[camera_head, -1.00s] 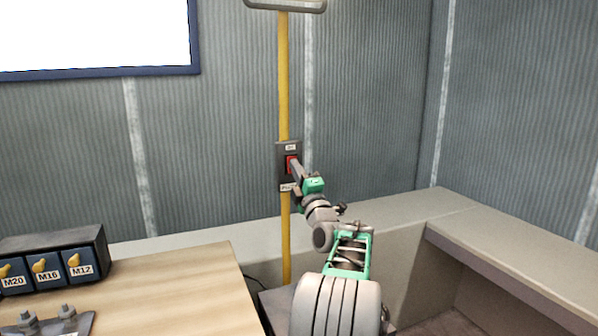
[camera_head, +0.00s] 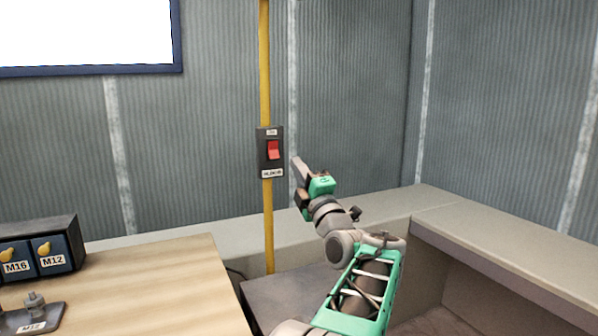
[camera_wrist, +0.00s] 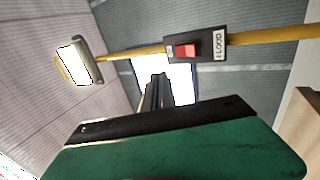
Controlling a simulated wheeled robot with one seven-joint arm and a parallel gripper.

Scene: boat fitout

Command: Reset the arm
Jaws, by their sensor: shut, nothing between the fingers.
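My gripper (camera_head: 297,163) is shut and empty at the end of my grey and green arm, in the middle of the head view. It is held to the right of a dark switch box (camera_head: 262,160) with a red rocker (camera_head: 273,150), with a gap between them in the picture. In the wrist view, my shut fingers (camera_wrist: 157,80) point up the picture, and the red rocker (camera_wrist: 187,50) shows above and to their right.
The switch box is on a yellow vertical conduit (camera_head: 265,80) against the ribbed grey wall. A wooden worktop (camera_head: 170,280) at lower left bears a bin unit (camera_head: 70,232) marked M16 and M12. A pale ledge (camera_head: 510,245) runs along the right. A lamp (camera_wrist: 80,60) shows in the wrist view.

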